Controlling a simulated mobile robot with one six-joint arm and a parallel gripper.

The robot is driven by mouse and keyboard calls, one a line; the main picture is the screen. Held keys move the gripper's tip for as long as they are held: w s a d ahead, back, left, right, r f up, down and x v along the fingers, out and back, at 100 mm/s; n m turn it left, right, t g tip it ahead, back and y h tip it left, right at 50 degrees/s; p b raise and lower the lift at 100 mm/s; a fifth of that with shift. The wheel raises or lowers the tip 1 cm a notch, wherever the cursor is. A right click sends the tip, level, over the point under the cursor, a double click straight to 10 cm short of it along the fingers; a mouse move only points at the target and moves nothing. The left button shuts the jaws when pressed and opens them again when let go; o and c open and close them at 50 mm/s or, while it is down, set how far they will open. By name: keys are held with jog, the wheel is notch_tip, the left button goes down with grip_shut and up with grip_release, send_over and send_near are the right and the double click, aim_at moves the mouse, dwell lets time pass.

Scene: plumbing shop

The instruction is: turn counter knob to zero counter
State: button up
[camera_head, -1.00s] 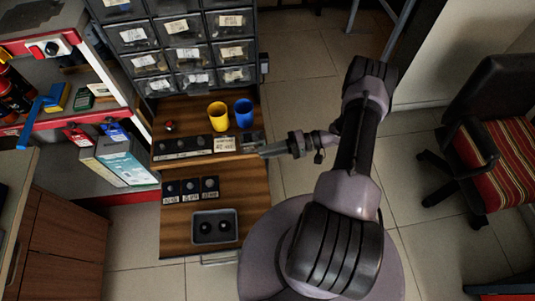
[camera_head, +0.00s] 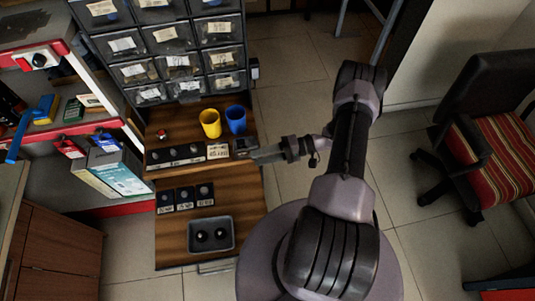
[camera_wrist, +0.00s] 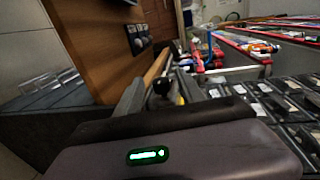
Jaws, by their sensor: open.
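A small dark device (camera_head: 243,147) sits at the right end of the upper wooden shelf, next to a white label card. It may be the counter, but its digits and knob are too small to read in the head view. My gripper (camera_head: 256,155) reaches in from the right, with its fingertips close to this device. In the wrist view my gripper (camera_wrist: 160,98) has its fingers apart. A dark rounded knob (camera_wrist: 162,87) shows between them, farther ahead. I cannot tell whether the fingers touch it.
A black strip with several knobs (camera_head: 176,154) lies left of the label card (camera_head: 219,151). A yellow cup (camera_head: 210,123) and a blue cup (camera_head: 236,119) stand just behind. Labelled drawers (camera_head: 170,50) rise behind the shelf. A grey tray (camera_head: 211,249) lies on the lower board.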

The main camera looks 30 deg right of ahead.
jog(key=p+v, duration=0.1)
jog(key=v, duration=1.6)
jog(key=shift+d+r, duration=0.15)
jog(key=shift+s+d, duration=0.1)
